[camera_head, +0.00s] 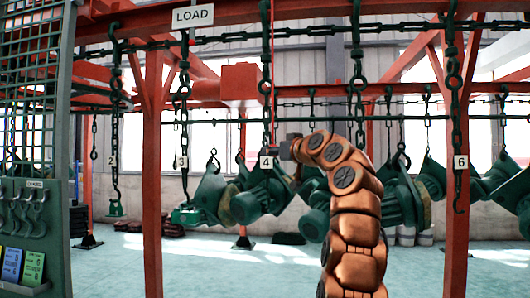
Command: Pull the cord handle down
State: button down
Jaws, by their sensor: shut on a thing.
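A thin red cord (272,60) hangs from the top beam near the middle, close beside the chain that carries tag 4. My copper-coloured arm rises from the lower right and bends left at the top. My gripper (284,149) is at its end, small and dark, at the lower end of the cord. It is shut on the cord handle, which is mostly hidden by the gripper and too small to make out.
Several hook chains hang from the overhead rail, with tags 2 (112,161), 3 (182,163), 4 (266,162) and 6 (460,162). Green motors (255,203) hang behind my arm. Red posts (151,190) stand left and right. A LOAD sign (193,16) is above.

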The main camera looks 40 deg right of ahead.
jog(key=c, duration=0.8)
grip_release()
jog(key=shift+o, duration=0.2)
jog(key=shift+s+r, duration=0.1)
jog(key=shift+s, duration=0.25)
jog(key=s, duration=1.1)
jog(key=shift+s, duration=0.15)
jog(key=shift+a, duration=0.1)
